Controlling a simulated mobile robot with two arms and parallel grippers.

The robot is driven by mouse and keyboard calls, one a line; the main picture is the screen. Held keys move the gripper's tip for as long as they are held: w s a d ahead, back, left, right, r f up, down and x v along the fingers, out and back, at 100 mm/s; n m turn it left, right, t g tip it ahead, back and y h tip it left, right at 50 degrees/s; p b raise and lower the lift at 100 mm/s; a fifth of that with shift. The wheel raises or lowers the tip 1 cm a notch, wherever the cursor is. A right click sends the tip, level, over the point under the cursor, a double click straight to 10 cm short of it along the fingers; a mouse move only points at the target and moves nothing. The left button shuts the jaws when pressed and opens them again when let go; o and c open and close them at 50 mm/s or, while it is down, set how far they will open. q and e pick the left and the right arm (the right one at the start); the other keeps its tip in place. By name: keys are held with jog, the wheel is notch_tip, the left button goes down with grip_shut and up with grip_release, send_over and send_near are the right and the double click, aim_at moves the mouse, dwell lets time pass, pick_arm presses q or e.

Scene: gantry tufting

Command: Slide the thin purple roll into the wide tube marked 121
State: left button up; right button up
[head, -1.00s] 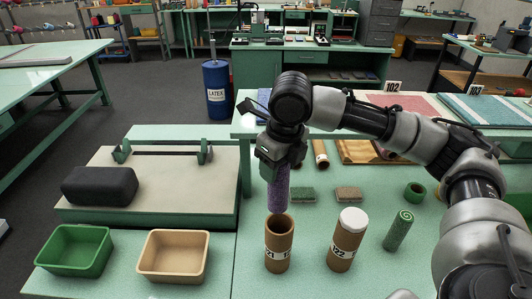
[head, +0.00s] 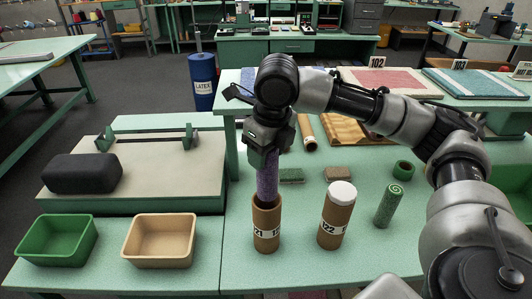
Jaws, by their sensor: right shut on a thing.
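The thin purple roll (head: 267,177) hangs upright below my right gripper (head: 265,147), which is shut on its top end. The wide tube marked 121 (head: 266,225) stands upright on the green table, its label partly turned out of sight. The roll's lower end is at the tube's open mouth and seems to be just inside it; the far rim is partly hidden behind the roll. My left gripper is not in view.
A white-capped tube marked 122 (head: 336,215) stands just right, then a green roll (head: 389,206). A tan bin (head: 160,241) and a green bin (head: 57,240) are at left.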

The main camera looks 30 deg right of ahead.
aim_at(266, 182)
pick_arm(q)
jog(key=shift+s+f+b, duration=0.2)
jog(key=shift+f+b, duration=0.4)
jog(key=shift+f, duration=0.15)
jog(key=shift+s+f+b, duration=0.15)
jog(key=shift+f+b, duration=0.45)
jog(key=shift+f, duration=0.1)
pick_arm(e)
jog(key=shift+f, duration=4.3)
jog(key=o, duration=1)
jog(key=r, duration=0.3)
jog(key=s+r, duration=0.1)
jog(key=r, duration=0.6)
jog(key=shift+s+d+r+b, duration=0.15)
jog(key=shift+s+r+b, duration=0.1)
jog(key=shift+r+b, duration=0.15)
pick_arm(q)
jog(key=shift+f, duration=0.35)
